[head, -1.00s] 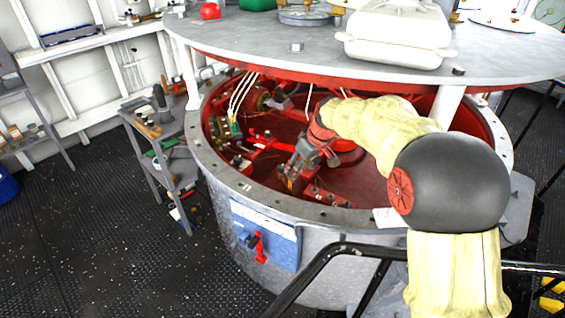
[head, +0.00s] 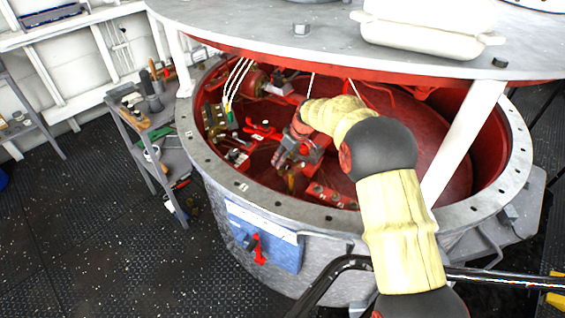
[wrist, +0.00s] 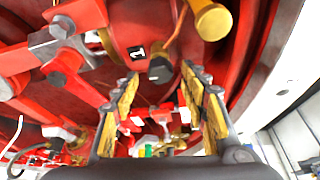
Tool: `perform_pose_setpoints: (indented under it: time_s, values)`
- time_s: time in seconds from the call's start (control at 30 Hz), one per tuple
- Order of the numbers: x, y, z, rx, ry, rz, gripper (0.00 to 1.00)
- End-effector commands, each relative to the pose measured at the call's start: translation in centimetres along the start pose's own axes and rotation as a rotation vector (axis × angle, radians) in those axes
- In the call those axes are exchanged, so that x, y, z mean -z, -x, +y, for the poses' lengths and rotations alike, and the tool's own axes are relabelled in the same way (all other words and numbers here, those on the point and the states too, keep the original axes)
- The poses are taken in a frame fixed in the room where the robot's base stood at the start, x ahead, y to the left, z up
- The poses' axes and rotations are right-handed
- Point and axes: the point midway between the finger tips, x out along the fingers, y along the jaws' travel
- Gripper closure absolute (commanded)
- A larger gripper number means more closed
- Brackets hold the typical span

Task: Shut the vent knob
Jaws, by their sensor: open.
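My gripper (head: 287,172) is inside the red-lined round tub, low near its front wall. In the wrist view my gripper (wrist: 159,84) is open, its two yellow-padded fingers apart. A small dark knob (wrist: 160,70) shows between and just beyond the fingertips, below a black label marked 1 on a red curved body (wrist: 135,25). I cannot tell for certain that this is the vent knob, nor whether the fingers touch it. A brass-coloured cylinder end (wrist: 213,21) is beyond the right finger. In the head view my gripper hides the knob.
The tub's bolted grey rim (head: 262,196) surrounds my arm. Red bars (wrist: 65,75) lie left of the fingers. A grey shelf (head: 160,130) with tools stands left; floor in front is clear.

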Motion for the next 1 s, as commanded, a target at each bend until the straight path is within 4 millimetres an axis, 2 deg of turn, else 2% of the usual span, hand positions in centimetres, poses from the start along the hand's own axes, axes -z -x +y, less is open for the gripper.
perform_pose_setpoints:
  time_s: [0.03, 0.13, 0.43, 1.0]
  values:
    - [0.0, -0.9, 0.0, 0.0, 0.0, 0.0, 0.56]
    - [0.0, -1.8, 0.0, -0.001, 0.0, 0.001, 0.56]
    - [0.1, -1.9, 0.1, -0.001, 0.0, 0.002, 0.56]
    - [0.1, -1.9, 0.1, -0.001, 0.0, 0.001, 0.89]
